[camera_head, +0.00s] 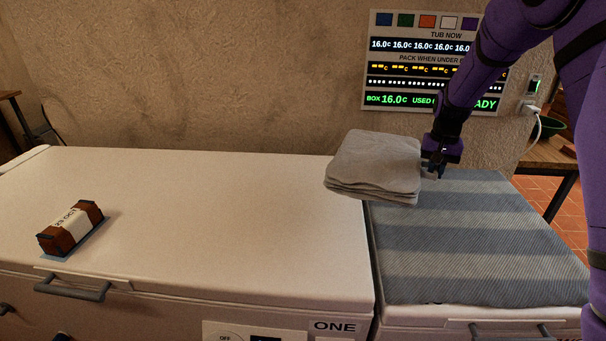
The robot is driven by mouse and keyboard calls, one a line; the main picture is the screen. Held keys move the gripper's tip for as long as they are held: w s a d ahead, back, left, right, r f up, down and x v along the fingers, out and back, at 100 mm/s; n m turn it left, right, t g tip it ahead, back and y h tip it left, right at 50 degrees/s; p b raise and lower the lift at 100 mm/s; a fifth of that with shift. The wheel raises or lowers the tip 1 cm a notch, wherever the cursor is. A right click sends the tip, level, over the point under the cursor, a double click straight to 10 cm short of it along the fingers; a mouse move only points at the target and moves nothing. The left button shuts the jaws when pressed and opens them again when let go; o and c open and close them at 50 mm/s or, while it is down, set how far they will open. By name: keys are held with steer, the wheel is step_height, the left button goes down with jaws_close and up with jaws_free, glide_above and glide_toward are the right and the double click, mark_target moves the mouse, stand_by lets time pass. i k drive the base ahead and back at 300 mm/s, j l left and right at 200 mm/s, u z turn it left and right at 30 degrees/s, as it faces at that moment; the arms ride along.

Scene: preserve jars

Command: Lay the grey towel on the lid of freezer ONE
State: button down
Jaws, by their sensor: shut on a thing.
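The grey towel (375,163) is a folded stack of several layers. My gripper (432,170) is shut on its right edge and holds it near the seam between the two freezers. The towel overlaps the right back part of the white lid of freezer ONE (230,220) in the picture. I cannot tell whether its underside touches a lid. The label ONE (335,326) shows on the freezer's front. My fingertips are partly hidden by the towel.
A brown block with a white date label (71,227) lies on the left of lid ONE. A striped grey-blue cloth (480,240) covers the right freezer's lid. A display panel (415,75) hangs on the wall behind. The middle of lid ONE is clear.

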mark_target(233, 216)
steer(key=j+u, duration=0.15)
steer(key=u, duration=0.2)
steer(key=j+u, duration=0.15)
steer(key=u, duration=0.2)
steer(key=j+u, duration=0.15)
steer(key=u, duration=0.2)
steer(key=k, duration=0.05)
